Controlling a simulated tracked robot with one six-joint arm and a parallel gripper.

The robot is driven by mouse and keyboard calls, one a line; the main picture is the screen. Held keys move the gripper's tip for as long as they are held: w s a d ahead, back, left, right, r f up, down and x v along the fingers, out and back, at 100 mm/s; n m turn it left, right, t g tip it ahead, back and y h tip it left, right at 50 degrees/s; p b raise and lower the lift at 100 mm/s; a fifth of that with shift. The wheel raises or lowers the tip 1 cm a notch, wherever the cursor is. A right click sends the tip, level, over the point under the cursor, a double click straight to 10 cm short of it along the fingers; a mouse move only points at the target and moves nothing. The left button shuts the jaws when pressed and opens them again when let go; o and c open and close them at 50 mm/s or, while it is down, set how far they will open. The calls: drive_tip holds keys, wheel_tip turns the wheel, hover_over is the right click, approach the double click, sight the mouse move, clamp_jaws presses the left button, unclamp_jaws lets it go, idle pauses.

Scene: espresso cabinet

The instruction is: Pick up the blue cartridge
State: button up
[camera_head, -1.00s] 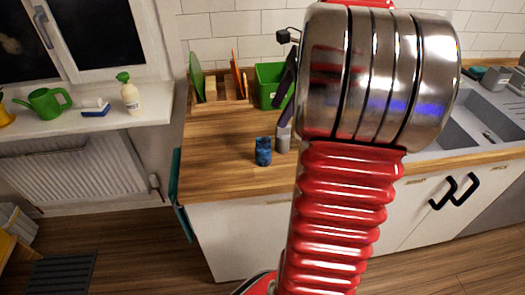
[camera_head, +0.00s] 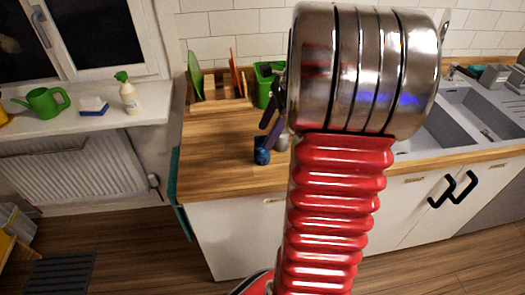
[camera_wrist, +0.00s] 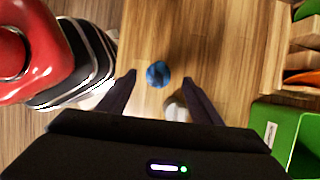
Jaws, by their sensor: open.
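The blue cartridge (camera_head: 261,152) stands on the wooden worktop (camera_head: 215,165), near its front edge. In the wrist view the cartridge (camera_wrist: 158,74) shows from above, between the tips of my two dark fingers. My gripper (camera_wrist: 158,79) is open, with a gap on both sides of the cartridge. In the head view my gripper (camera_head: 268,130) is partly hidden by my arm, and a finger reaches down in front of the cartridge's top. I cannot tell whether it touches.
A pale grey cylinder (camera_head: 283,142) stands close to the cartridge's right, partly between my fingers in the wrist view (camera_wrist: 177,111). A green bin (camera_head: 265,80) and a wooden rack (camera_head: 215,104) stand behind. The sink (camera_head: 480,115) is right. The worktop left of the cartridge is clear.

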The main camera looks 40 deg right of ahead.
sight(262, 144)
drive_tip(key=shift+x, duration=2.6)
drive_tip(key=shift+s, duration=0.15)
drive_tip(key=shift+d, duration=0.1)
drive_tip(key=shift+c, duration=0.4)
drive_tip(key=c, duration=1.1)
drive_tip(key=shift+r, duration=0.15)
wheel_tip(262, 144, up, 9)
drive_tip(key=shift+r, duration=0.4)
